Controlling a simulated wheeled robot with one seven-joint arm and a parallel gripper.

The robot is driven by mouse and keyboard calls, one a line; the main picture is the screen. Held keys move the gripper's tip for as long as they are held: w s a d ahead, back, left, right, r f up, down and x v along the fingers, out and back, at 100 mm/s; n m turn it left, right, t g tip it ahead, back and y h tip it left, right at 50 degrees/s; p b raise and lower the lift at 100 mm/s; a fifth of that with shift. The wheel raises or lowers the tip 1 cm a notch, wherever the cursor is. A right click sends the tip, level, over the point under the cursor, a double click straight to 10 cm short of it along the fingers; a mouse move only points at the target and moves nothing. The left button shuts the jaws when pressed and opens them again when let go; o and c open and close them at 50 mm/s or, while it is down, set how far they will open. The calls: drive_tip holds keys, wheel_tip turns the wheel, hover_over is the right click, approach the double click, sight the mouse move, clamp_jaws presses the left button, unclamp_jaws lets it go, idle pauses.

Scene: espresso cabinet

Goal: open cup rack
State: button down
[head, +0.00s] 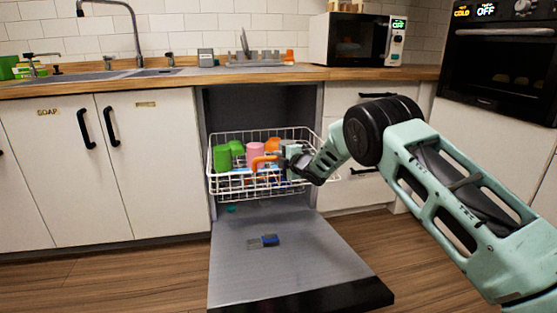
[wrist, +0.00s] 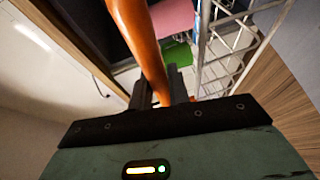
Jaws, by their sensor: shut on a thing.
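The cup rack (head: 223,192) is a white wire basket in the upper part of the open dishwasher, and it stands out over the lowered door. Green cups (head: 222,158), a pink cup (head: 255,148) and an orange cup (head: 273,145) are in it. An orange curved bar (head: 262,160), which looks like a handle, is at its front. My gripper (head: 285,163) is at the rack's front, shut on this bar. In the wrist view the orange bar (wrist: 138,40) runs between the fingers (wrist: 160,90), with the rack wires (wrist: 205,45) beside it. The exact finger contact is partly hidden.
The lowered dishwasher door (head: 285,265) lies in front, with a small blue item (head: 270,240) on it. White cabinets (head: 60,180) flank the left, and drawers (head: 350,190) the right behind my arm. The wooden counter (head: 270,74) runs above. Open floor lies at front left.

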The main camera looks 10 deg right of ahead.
idle(0.3)
drive_tip(key=c, duration=1.3)
unclamp_jaws()
drive_tip(key=p+v, duration=0.3)
drive_tip(key=v, duration=1.4)
drive_tip(key=shift+s+d+r, duration=0.1)
drive_tip(key=shift+s+d, duration=0.05)
drive_tip(key=shift+s, duration=0.05)
